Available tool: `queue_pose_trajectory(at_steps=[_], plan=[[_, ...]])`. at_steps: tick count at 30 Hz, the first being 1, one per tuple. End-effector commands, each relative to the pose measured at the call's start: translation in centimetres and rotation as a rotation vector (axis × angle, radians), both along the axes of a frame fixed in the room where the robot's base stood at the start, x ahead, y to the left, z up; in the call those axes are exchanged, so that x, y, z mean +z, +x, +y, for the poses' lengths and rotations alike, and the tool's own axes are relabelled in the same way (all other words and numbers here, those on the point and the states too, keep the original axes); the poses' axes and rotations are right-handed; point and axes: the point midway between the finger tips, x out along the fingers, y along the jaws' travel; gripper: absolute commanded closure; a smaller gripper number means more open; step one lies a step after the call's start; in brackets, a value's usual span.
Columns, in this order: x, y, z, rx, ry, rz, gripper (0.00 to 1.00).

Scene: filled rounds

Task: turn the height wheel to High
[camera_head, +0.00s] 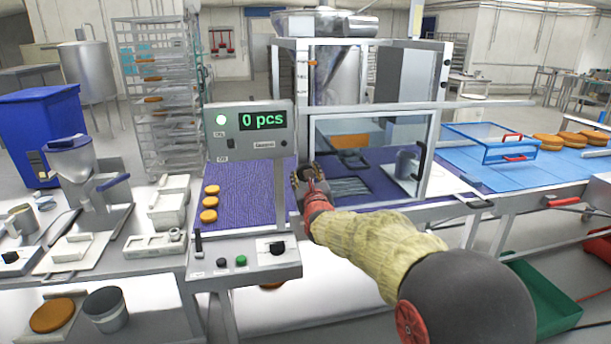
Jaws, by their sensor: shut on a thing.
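My arm reaches in from the lower right in a yellowish sleeve with a red wrist. My gripper (308,178) is at the machine's front, just right of the counter panel's post and at the left edge of the clear guard. It is shut on what appears to be the height wheel, which the gripper and wrist mostly hide. The wheel's markings, including High, cannot be read from here, so its setting does not show.
The counter box (250,131) reads 0 pcs with a green lamp lit. Orange rounds (209,202) lie on the purple belt (250,190) to the left. The clear guard (375,150) stands just right of my gripper. A control panel (245,258) with knobs is below.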

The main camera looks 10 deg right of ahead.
Motion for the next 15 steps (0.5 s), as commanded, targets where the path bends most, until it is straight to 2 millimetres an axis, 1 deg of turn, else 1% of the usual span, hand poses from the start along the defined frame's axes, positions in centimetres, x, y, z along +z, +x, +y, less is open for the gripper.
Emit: queue_pose_trajectory(at_steps=[1, 6, 15], plan=[[-0.25, -0.01, -0.03, 0.000, 0.022, 0.005, 0.82], [-0.29, -0.01, -0.07, -0.001, 0.081, 0.005, 0.82], [-0.33, -0.01, -0.08, 0.000, 0.117, 0.006, 0.82]])
